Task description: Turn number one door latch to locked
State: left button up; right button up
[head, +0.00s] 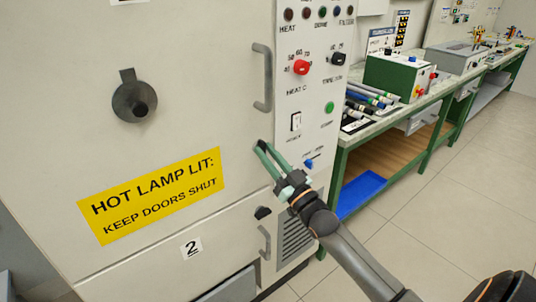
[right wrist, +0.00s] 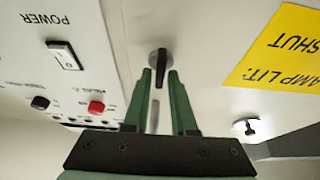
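The large upper door (head: 190,60) of the pale cabinet fills the left of the head view; a label above it is cut off. In the right wrist view, a small black latch (right wrist: 159,57) sits on a round base just beyond my fingertips, its lever roughly in line with the door handle. In the head view my fingers mostly hide it. My right gripper (head: 262,146) is open, its green fingers reaching toward the latch from below right. In the right wrist view the fingertips (right wrist: 160,75) are apart on both sides of the lever; contact is unclear. My left gripper is not in view.
The grey door handle (head: 267,78) stands out just above my fingertips. A control panel (head: 315,120) with knobs and switches is right beside them. The lower door, labelled 2 (head: 192,247), has its own black latch (head: 262,213). A green-legged bench (head: 345,145) stands at right; floor beyond is clear.

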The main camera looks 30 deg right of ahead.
jog(key=c, duration=0.3)
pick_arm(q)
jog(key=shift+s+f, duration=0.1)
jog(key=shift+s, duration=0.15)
pick_arm(e)
grip_shut()
